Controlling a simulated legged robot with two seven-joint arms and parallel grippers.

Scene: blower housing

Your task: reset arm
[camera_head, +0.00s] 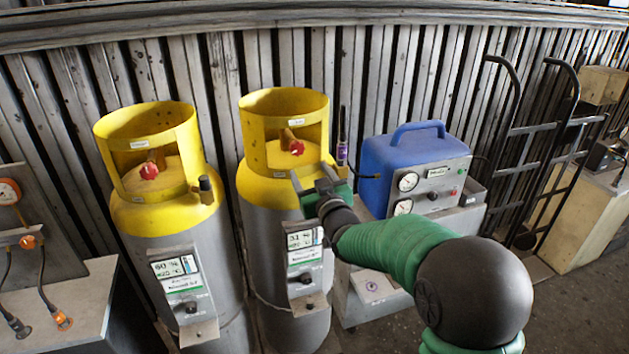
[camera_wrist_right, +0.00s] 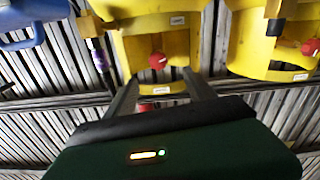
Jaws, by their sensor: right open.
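My right arm reaches in from the lower right in the head view. Its gripper (camera_head: 312,184) is in front of the second gas cylinder (camera_head: 262,215), at the level of its yellow shoulder. In the right wrist view the gripper's two fingers (camera_wrist_right: 165,92) are apart with nothing between them. The cylinder's yellow collar (camera_wrist_right: 208,22) and red valve knob (camera_wrist_right: 157,61) lie beyond the fingertips. The same red knob (camera_head: 296,147) shows inside the collar in the head view. I cannot tell whether a finger touches the cylinder. My left gripper is in neither view.
Another yellow-topped cylinder (camera_head: 172,232) stands to the left. A blue machine (camera_head: 415,165) with gauges sits on a grey cart to the right, partly behind my arm. A hand truck (camera_head: 530,140) leans farther right. A corrugated wall (camera_head: 350,75) closes off the back.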

